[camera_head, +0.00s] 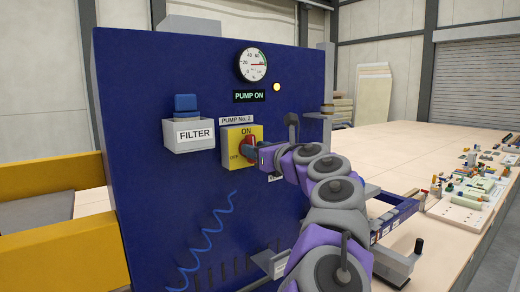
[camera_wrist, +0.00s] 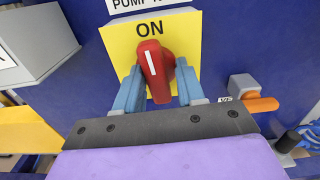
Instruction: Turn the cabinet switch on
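The cabinet switch is a red knob (camera_wrist: 155,70) on a yellow plate (camera_wrist: 190,28) marked ON at the top. Its white line points almost straight up toward ON, leaning slightly left. In the head view the red knob (camera_head: 247,146) shows on the blue cabinet (camera_head: 160,90), partly covered by my gripper (camera_head: 256,154). In the wrist view my gripper (camera_wrist: 158,92) has one blue-grey finger on each side of the knob, close against it. The knob's lower end lies between the fingers. A PUMP ON sign (camera_head: 250,96) is lit green, and a round lamp (camera_head: 276,87) glows yellow.
A grey FILTER box (camera_head: 194,134) with a blue top juts out left of the switch. An orange-handled valve (camera_wrist: 260,104) is close to the right of my gripper. A table (camera_head: 420,150) with many small parts stands right. Yellow rails (camera_head: 50,174) are at the left.

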